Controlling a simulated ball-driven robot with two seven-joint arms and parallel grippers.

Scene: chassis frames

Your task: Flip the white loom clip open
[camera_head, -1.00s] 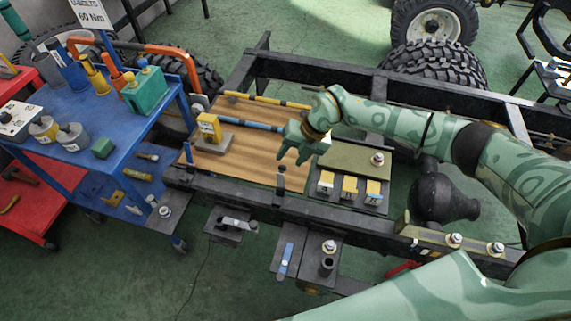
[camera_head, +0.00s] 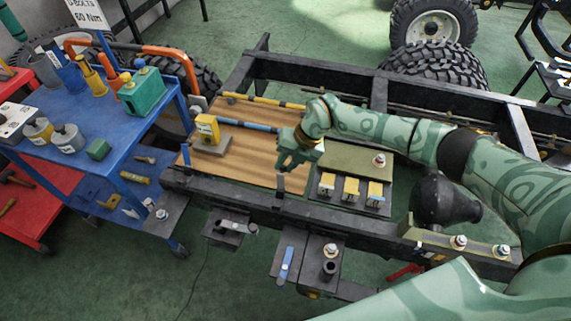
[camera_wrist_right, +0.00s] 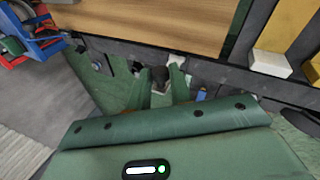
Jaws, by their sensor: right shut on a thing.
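My right gripper (camera_head: 283,167) points down over the front right edge of the wooden board (camera_head: 230,165), just above the near chassis rail. In the right wrist view its two fingers (camera_wrist_right: 162,88) close around a small upright piece with a dark rounded top (camera_wrist_right: 160,75). The piece's lower part stands at the rail in the head view (camera_head: 280,188). I cannot tell from its visible colour whether this is the white loom clip, since the fingers hide much of it. My left gripper is not in view.
Several yellow-and-white blocks (camera_head: 351,189) stand right of the gripper. A yellow block on a grey base (camera_head: 207,128) stands on the board. Brackets with a grey lever (camera_head: 234,226) and a blue strip (camera_head: 286,262) jut from the rail's front. A blue cart (camera_head: 75,115) stands left.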

